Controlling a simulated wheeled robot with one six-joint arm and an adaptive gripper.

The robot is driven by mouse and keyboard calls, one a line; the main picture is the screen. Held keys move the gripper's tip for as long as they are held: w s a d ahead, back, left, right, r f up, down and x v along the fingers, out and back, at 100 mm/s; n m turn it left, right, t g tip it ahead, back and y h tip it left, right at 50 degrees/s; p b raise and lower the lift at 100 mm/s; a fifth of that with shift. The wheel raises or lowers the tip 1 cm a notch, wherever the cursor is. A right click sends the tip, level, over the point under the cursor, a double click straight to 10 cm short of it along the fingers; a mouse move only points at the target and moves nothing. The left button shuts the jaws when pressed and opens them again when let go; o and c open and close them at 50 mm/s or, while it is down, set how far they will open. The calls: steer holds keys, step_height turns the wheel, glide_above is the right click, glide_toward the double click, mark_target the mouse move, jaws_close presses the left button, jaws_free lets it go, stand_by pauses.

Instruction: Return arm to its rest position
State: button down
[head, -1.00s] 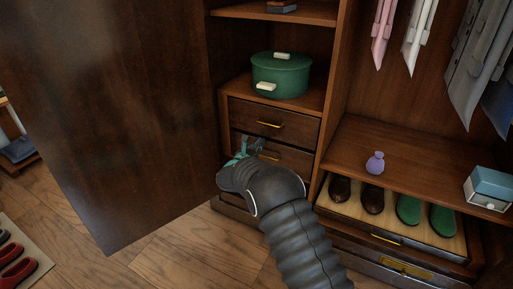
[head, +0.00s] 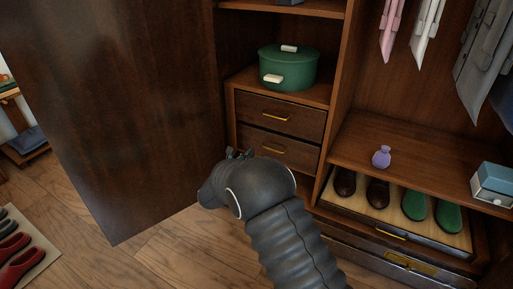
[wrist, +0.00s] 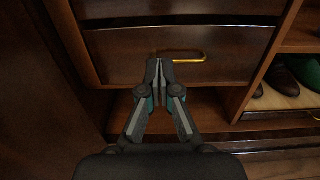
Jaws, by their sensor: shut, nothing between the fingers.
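My gripper (wrist: 160,72) is shut and empty in the wrist view, its fingertips together in front of a closed wooden drawer (wrist: 120,58) with a gold handle (wrist: 190,57). I cannot tell whether the fingertips touch the drawer. In the head view my arm reaches up from the bottom, and only small finger parts (head: 238,153) show past the dark wrist, which hides most of the gripper. The lower small drawer (head: 300,156) and the upper small drawer (head: 305,121) both look shut.
An open armoire door (head: 110,110) stands at the left. A green pot (head: 288,70) sits above the drawers. A purple bottle (head: 381,157) and a blue-white box (head: 493,186) stand on the right shelf. A shoe drawer (head: 455,240) is pulled out below. Bare floor (head: 160,258) lies at lower left.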

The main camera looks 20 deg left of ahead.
steer(key=shift+s, duration=0.7)
steer(key=s+d+f+m+g+h, duration=0.35)
steer(key=d+f+m, duration=0.25)
steer(key=d+f, duration=0.2)
steer(key=s+d+r+m+g+h, duration=0.1)
steer(key=s+d+r+m+g, duration=0.1)
steer(key=s+d+m+g, duration=0.3)
steer(key=s+d+r+m+g+h, duration=0.1)
steer(key=s+d+m+g, duration=0.15)
steer(key=d, duration=0.55)
steer(key=s+d+r+m+y+p, duration=0.1)
steer(key=s+d+r+m+y, duration=0.2)
steer(key=s+d+r+m, duration=0.8)
steer(key=s+d+r+m+g+y+p, duration=0.1)
steer(key=s+d+r+m+y, duration=0.3)
steer(key=s+d+r+m, duration=0.6)
steer(key=s+d+r+p, duration=0.1)
steer(key=d+r, duration=0.3)
steer(key=d, duration=0.3)
steer(key=shift+s+d+m, duration=0.25)
steer(key=shift+d+m, duration=0.1)
